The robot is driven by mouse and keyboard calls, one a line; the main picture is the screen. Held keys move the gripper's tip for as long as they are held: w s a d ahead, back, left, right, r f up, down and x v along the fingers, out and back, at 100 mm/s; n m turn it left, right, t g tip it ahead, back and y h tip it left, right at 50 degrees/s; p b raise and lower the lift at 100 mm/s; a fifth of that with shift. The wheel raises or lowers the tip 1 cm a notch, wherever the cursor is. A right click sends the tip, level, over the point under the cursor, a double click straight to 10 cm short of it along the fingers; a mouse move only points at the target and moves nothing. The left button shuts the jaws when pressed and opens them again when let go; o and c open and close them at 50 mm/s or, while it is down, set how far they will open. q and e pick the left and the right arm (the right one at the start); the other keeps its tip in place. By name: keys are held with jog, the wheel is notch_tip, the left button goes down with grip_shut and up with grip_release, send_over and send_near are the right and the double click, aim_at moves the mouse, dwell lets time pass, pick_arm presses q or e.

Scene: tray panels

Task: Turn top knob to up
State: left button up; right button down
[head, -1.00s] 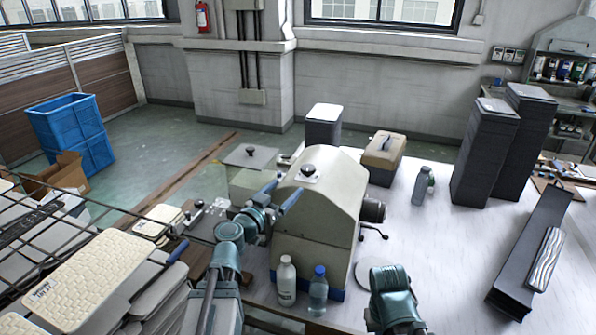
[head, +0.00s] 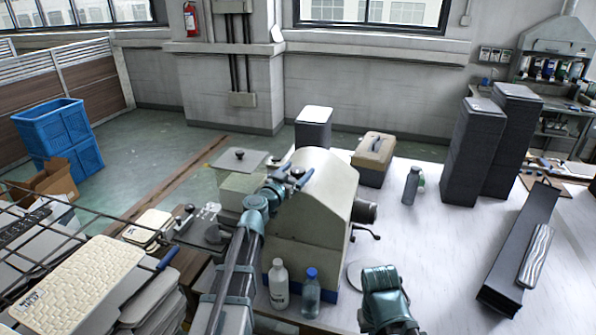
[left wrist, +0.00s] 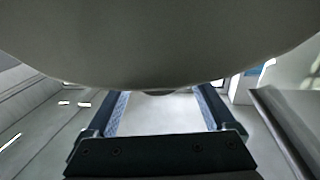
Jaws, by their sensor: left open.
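The beige machine (head: 322,200) with a rounded top stands on the white table. A small dark knob (head: 297,172) sits on its top, partly covered by my gripper. My left gripper (head: 292,179) is at the machine's top, right by this knob; I cannot tell whether it touches it. In the left wrist view the two blue-padded fingers (left wrist: 162,112) are apart with nothing visibly held between them. A large, smooth grey rounded surface (left wrist: 160,45) fills the top of that view, very close.
Two bottles (head: 279,284) (head: 310,293) stand in front of the machine. A plate with another dark knob (head: 239,154) lies to its left. A case (head: 373,152), a grey bottle (head: 411,186) and dark stacks (head: 472,150) stand to the right.

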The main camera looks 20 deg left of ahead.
pick_arm(q)
jog(key=shift+w, duration=0.2)
jog(key=c, duration=1.3)
jog(key=shift+w+a+m+h, duration=0.1)
jog(key=shift+m+h, duration=0.4)
jog(key=shift+h, duration=0.3)
jog(key=shift+c, duration=0.3)
jog(key=m+g+h, duration=0.2)
jog(key=h, duration=0.1)
jog(key=shift+w, duration=0.1)
jog(key=shift+s+m+g+h, duration=0.2)
jog(key=shift+m+g+h, duration=0.4)
jog(key=shift+m+h, duration=0.4)
